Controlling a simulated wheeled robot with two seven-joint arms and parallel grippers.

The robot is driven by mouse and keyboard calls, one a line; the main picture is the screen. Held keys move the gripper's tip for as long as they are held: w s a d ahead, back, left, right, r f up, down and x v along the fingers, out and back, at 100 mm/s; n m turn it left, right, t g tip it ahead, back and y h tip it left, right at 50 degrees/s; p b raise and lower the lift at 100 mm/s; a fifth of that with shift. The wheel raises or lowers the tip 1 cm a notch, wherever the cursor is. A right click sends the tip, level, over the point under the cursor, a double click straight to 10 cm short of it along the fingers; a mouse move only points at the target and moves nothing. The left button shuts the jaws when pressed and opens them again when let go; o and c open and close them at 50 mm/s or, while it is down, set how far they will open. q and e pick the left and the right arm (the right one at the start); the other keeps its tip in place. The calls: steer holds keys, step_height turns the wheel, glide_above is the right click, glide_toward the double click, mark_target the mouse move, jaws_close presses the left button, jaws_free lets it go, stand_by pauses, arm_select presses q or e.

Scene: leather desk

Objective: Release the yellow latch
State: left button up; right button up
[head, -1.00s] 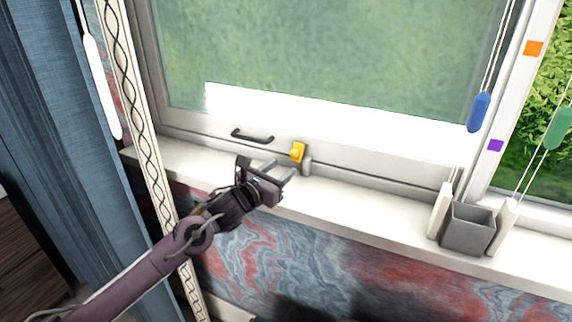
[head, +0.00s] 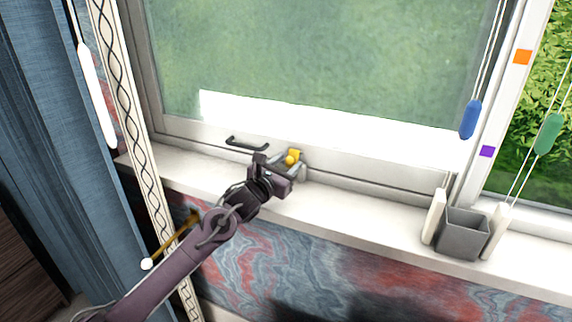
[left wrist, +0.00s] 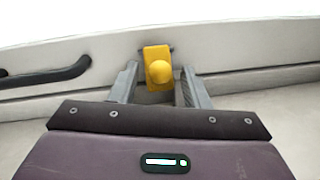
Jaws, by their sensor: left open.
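The yellow latch (head: 293,157) sits on the lower rail of the window frame, to the right of the dark handle. In the left wrist view the latch (left wrist: 158,70) is a yellow plate with a round knob. My left gripper (head: 288,164) is open right at the latch. In the left wrist view its two grey fingers (left wrist: 158,88) stand on either side of the knob, with gaps to both sides. How deep the knob sits between them is hard to tell. My right gripper is not in view.
A dark handle (head: 247,143) is left of the latch. The white sill (head: 350,208) runs below the window. A grey box (head: 463,233) stands on the sill at right, near hanging cords with blue (head: 470,119) and green (head: 548,134) pulls. A blue curtain (head: 45,120) hangs at left.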

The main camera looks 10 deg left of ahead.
mark_target(294, 153)
arm_select(q)
steer(key=c, duration=0.7)
steer(key=shift+c, duration=0.3)
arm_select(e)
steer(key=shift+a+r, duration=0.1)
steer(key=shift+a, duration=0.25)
